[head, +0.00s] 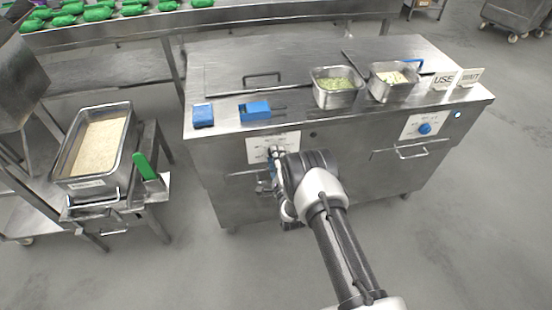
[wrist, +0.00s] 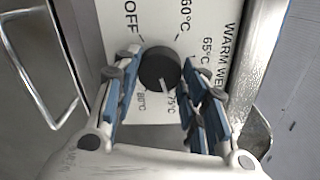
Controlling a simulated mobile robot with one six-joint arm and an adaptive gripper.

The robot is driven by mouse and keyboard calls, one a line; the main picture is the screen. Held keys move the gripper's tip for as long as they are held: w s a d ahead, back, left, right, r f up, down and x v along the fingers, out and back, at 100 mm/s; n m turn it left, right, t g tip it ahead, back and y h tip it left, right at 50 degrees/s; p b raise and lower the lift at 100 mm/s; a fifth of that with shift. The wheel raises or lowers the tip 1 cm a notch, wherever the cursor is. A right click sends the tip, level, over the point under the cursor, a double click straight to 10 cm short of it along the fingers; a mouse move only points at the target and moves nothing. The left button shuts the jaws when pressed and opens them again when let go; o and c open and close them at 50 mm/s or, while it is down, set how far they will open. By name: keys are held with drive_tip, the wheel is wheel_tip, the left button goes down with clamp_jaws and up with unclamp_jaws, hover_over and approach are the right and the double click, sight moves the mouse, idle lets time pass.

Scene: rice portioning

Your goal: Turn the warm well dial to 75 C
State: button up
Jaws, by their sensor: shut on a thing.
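The warm well dial (wrist: 160,68) is a round black knob on a white plate (wrist: 118,18) in the wrist view. The plate is printed OFF, 60°C, 65°C, 75°C, 80°C and WARM WELL. The dial's white mark points down in the picture, toward the 75°C label (wrist: 172,101). My gripper (wrist: 161,62) is shut on the dial, with one blue-padded finger on each side. In the head view my gripper (head: 275,152) is at the white plate (head: 256,148) on the steel counter's front, and the dial is hidden there.
A blue knob (head: 425,129) sits on another plate at the counter's right. Door handles (head: 412,153) stick out of the front. Two food pans (head: 336,99), blue items (head: 255,111) and USE and WAIT signs stand on top. A rice pan (head: 127,150) stands left.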

drive_tip(key=o, duration=1.1)
drive_tip(key=shift+s, duration=0.1)
drive_tip(key=v, duration=1.2)
drive_tip(key=shift+r, duration=0.1)
